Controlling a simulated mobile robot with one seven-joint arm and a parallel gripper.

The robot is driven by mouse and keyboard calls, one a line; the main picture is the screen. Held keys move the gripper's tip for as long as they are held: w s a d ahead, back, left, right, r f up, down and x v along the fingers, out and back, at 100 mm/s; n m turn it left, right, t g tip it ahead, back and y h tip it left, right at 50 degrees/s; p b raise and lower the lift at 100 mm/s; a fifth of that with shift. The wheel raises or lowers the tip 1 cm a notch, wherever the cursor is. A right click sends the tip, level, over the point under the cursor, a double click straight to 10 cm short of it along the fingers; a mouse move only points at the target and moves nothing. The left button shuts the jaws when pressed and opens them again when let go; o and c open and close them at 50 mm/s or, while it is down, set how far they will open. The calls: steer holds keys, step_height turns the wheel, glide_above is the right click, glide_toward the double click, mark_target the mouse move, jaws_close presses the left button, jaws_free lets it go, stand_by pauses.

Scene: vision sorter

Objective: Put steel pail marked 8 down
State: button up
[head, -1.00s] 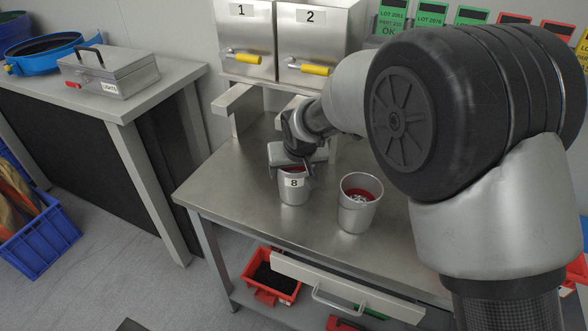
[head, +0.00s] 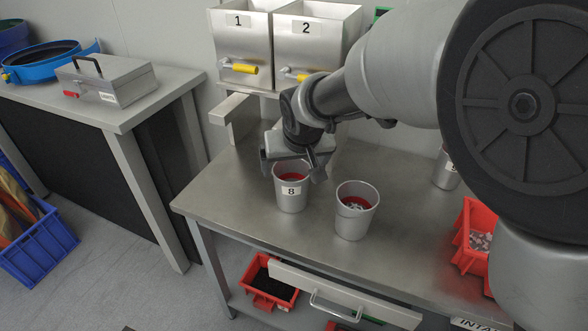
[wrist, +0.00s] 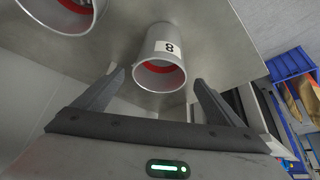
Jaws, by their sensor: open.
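The steel pail marked 8 (head: 291,198) stands upright on the steel bench (head: 240,215), left of a second steel pail. It has a white label with an 8 and a red inside. In the wrist view the pail (wrist: 161,62) shows beyond my fingertips, between their lines. My gripper (head: 292,165) is above and just behind the pail's rim in the head view. In the wrist view my gripper (wrist: 157,80) has its two fingers spread wide with nothing between them. The pail is apart from the fingers there.
A red bin (head: 474,240) and another pail (head: 446,170) are further right. Hoppers 1 (head: 239,45) and 2 (head: 306,48) stand behind. The bench's front left is clear.

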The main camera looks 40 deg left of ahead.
steer(key=shift+v, duration=1.35)
steer(key=w+d+r+m+h, duration=0.1)
steer(key=w+d+r, duration=0.15)
steer(key=d, duration=0.65)
steer(key=w+d+r+m+t, duration=0.15)
steer(key=d+r, duration=0.25)
steer(key=d, duration=0.5)
steer(key=w+d+r+m+h, duration=0.1)
steer(key=d+r+m, duration=0.15)
steer(key=d, duration=0.65)
steer(key=s+d+m+h, duration=0.1)
steer(key=s+d+m, duration=0.1)
steer(key=s+d, duration=0.5)
steer(key=s+d+m+h, duration=0.1)
steer(key=s+d, duration=0.6)
steer(key=d, duration=0.8)
steer(key=shift+s+d+r+m, duration=0.15)
steer(key=shift+s+r+m, duration=0.2)
steer(key=shift+m, duration=0.45)
